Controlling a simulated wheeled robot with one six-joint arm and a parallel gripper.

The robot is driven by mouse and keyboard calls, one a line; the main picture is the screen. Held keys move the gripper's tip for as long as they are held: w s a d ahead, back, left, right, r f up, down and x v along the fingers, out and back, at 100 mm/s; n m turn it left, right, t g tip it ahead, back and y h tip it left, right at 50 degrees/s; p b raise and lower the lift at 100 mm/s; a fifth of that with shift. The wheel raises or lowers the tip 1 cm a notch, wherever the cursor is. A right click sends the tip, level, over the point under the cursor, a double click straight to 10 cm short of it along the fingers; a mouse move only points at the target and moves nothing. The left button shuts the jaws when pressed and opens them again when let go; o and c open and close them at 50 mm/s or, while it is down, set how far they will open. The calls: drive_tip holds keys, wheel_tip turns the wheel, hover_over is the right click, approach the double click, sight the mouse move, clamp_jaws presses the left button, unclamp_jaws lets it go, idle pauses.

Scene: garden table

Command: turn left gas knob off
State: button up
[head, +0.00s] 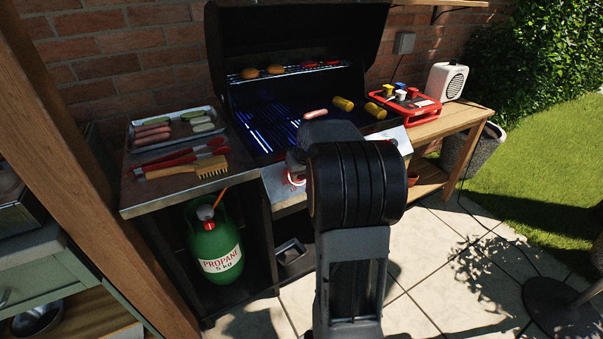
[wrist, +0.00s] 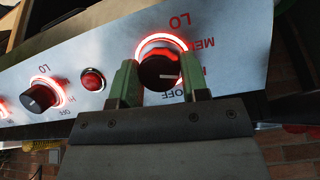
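The left gas knob (wrist: 158,70) is black with a lit red ring around it. In the wrist view it sits between the two green fingers of my gripper (wrist: 160,82), which lie against its sides. Its pale pointer mark points right, away from the OFF label below, and towards lettering partly covered by the right finger. In the head view my arm covers most of the front panel (head: 275,183), and the glowing ring shows just left of the arm. My fingertips are hidden there.
A second lit knob (wrist: 40,97) and a red button (wrist: 92,79) are on the panel. A green propane bottle (head: 215,245) stands below. Tongs and a brush (head: 190,172) lie on the side shelf, beside a food tray (head: 133,146). Food is on the grill.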

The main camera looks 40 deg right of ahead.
drive_tip(key=shift+d, duration=0.1)
drive_tip(key=c, duration=0.4)
drive_tip(key=shift+o, duration=0.2)
drive_tip(key=shift+m, duration=0.3)
drive_tip(key=shift+r+m+y+p, duration=0.1)
drive_tip(key=shift+m+y+p, duration=0.45)
drive_tip(key=shift+m, duration=0.35)
drive_tip(key=m+y, duration=0.1)
drive_tip(key=m, duration=0.2)
drive_tip(key=shift+d+t, duration=0.1)
drive_tip(key=shift+t, duration=0.2)
drive_tip(key=m, duration=0.2)
drive_tip(key=m+t+y, duration=0.1)
drive_tip(key=m, duration=0.1)
drive_tip(key=shift+s+f, duration=0.1)
drive_tip(key=shift+f, duration=0.1)
drive_tip(key=shift+m+t+y, duration=0.55)
drive_tip(key=shift+m+t, duration=0.05)
drive_tip(key=shift+m, duration=1)
drive_tip(key=o, duration=0.9)
